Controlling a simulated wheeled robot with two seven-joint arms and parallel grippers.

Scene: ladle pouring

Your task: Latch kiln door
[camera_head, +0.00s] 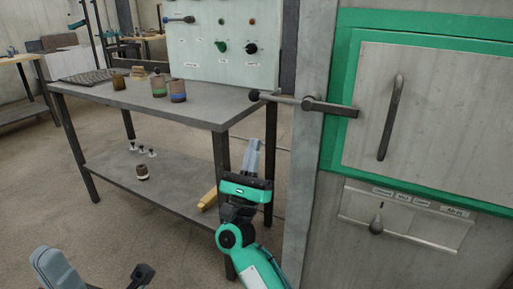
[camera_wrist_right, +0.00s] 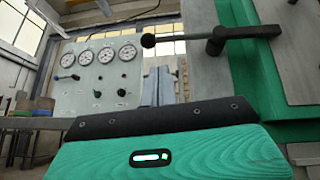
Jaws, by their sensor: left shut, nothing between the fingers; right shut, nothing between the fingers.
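The kiln door (camera_head: 450,110) is a pale panel in a green frame at the right of the head view. It looks closed, with a dark vertical handle (camera_head: 390,118) on it. The dark latch lever (camera_head: 285,99) lies about level across the frame's left edge, its ball knob pointing left. It also shows at the top of the right wrist view (camera_wrist_right: 190,40). My right gripper (camera_head: 251,146) is shut and empty, below the knob and apart from it; its fingers (camera_wrist_right: 158,88) point up. My left gripper (camera_head: 45,256) is shut and empty at the bottom left, far from the latch.
A grey table (camera_head: 210,108) with several jars stands left of the kiln, with a lower shelf (camera_head: 180,190). A panel (camera_head: 222,45) with knobs and gauges stands at its back. A small control plate (camera_head: 400,218) with a lever is below the door. Open floor lies at left.

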